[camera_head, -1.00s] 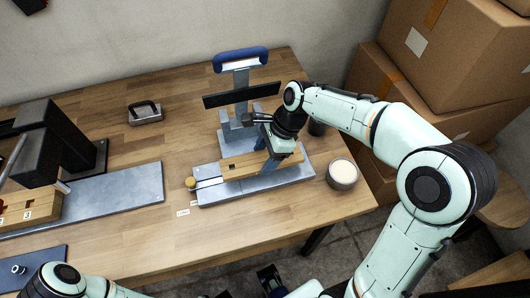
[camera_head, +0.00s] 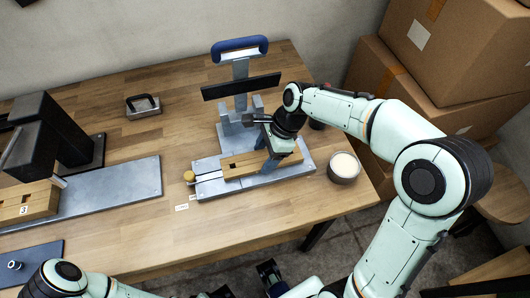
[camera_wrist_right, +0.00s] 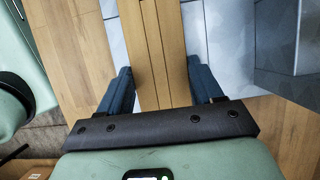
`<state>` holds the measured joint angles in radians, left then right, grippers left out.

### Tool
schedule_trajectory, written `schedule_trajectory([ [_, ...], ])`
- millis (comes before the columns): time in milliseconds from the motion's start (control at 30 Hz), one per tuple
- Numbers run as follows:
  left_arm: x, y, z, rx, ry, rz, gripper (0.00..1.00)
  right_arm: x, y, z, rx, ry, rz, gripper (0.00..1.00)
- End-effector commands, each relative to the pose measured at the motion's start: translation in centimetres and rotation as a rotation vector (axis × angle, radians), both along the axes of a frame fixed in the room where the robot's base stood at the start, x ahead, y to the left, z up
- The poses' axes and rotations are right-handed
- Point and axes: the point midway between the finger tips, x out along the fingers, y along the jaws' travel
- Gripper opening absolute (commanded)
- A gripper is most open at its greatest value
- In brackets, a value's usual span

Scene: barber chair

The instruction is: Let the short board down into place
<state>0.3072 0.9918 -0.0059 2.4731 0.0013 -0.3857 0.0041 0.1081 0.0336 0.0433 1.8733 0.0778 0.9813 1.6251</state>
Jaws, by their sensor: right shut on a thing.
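The short board (camera_head: 248,163) is a light wooden bar with a dark slot in its top. It lies lengthwise along the grey metal bed (camera_head: 218,189) of the press-like fixture. My right gripper (camera_head: 268,158) is shut on the board near its right part, pointing down. In the right wrist view, the board (camera_wrist_right: 155,50) runs between the two blue fingers (camera_wrist_right: 160,90). I cannot tell whether its underside touches the bed.
The fixture's blue handle (camera_head: 239,47) and black crossbar (camera_head: 241,87) stand behind the board. A round bowl (camera_head: 343,168) stands close at right. A yellow knob (camera_head: 189,176) is at the bed's left end. A numbered wooden block (camera_head: 28,202) lies far left. Cardboard boxes (camera_head: 455,50) stand at right.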

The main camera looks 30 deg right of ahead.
Motion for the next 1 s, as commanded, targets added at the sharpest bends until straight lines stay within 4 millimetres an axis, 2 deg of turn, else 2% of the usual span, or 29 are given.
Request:
schedule_trajectory([
  [167,0.0,0.0,0.0,0.0,0.0,0.0,0.57,0.0,0.0,0.0,0.0,-0.001,0.0,0.3],
  [200,0.0,0.0,0.0,0.0,0.0,0.0,0.57,0.0,0.0,0.0,0.0,-0.001,0.0,0.72],
  [267,0.0,0.0,0.0,0.0,0.0,0.0,0.57,0.0,0.0,0.0,0.0,-0.001,0.0,0.91],
  [300,0.0,0.0,0.0,0.0,0.0,0.0,0.57,0.0,0.0,0.0,0.0,-0.001,0.0,0.95],
  [667,0.0,0.0,0.1,0.0,0.0,0.0,0.57,0.0,-0.2,0.6,0.0,-0.002,-0.001,0.95],
  [767,0.1,0.0,0.4,0.0,-0.001,0.0,0.57,-0.1,-0.8,1.9,-0.001,-0.004,-0.002,0.95],
  [1000,0.4,0.0,1.5,0.0,-0.006,0.0,0.57,-0.5,-2.8,7.0,0.0,-0.006,-0.004,0.95],
])
